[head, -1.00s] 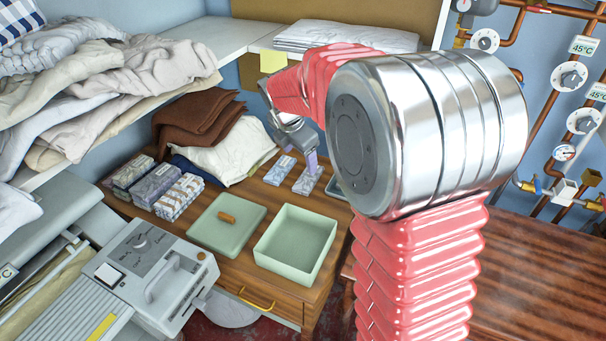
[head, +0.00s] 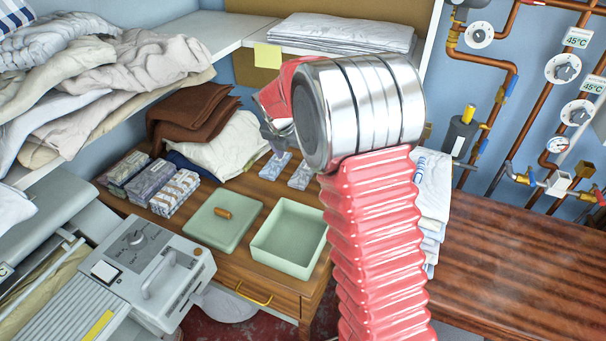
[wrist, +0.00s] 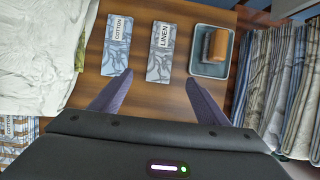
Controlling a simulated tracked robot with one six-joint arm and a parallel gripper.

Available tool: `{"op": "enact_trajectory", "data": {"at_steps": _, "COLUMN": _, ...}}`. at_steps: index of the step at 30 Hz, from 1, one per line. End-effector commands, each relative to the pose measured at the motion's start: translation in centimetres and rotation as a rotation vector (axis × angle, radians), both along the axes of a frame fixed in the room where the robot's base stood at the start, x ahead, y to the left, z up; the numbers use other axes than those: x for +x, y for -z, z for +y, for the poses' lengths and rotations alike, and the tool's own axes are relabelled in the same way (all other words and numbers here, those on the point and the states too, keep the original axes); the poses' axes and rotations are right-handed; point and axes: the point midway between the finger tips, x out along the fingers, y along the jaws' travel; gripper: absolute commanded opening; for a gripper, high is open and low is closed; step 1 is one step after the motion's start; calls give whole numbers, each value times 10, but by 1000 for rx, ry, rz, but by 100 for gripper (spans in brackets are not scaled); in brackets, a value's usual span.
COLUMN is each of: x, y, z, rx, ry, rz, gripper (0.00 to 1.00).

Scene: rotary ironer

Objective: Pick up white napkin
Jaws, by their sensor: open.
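My gripper (wrist: 158,82) is open and empty in the wrist view, its two dark purple fingers apart over the wooden table. Two flat patterned packets, one labelled COTTON (wrist: 118,48) and one labelled LINEN (wrist: 161,52), lie just beyond the fingertips. A crumpled white cloth (wrist: 42,45) lies to the left of the fingers and also shows in the head view (head: 225,145), in front of brown cloths. I cannot tell whether it is the napkin. In the head view my arm hides most of the gripper.
A blue-grey tray (wrist: 211,68) with a brown object stands right of the packets. Striped folded cloths (wrist: 294,80) are farther right. An open green box (head: 289,240), its lid (head: 222,222) and stacked packets (head: 175,192) stand on the table (head: 250,187).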

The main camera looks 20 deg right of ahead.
Motion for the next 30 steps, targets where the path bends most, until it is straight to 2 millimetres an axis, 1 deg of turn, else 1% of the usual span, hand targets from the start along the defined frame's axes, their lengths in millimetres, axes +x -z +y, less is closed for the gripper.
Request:
{"op": "enact_trajectory", "data": {"at_steps": 1, "x": 1, "y": 9, "z": -3, "rx": 0, "ry": 1, "rz": 4, "gripper": 69}}
{"op": "enact_trajectory", "data": {"at_steps": 6, "x": 8, "y": 33, "z": -11, "rx": 0, "ry": 2, "rz": 3, "gripper": 69}}
{"op": "enact_trajectory", "data": {"at_steps": 12, "x": 16, "y": 56, "z": -17, "rx": 1, "ry": 2, "rz": 1, "gripper": 69}}
{"op": "enact_trajectory", "data": {"at_steps": 16, "x": 18, "y": 61, "z": -19, "rx": 1, "ry": 2, "rz": -1, "gripper": 69}}
{"op": "enact_trajectory", "data": {"at_steps": 26, "x": 18, "y": 63, "z": -19, "rx": 0, "ry": 1, "rz": 0, "gripper": 69}}
{"op": "enact_trajectory", "data": {"at_steps": 30, "x": 22, "y": 72, "z": -24, "rx": 0, "ry": 2, "rz": 2, "gripper": 69}}
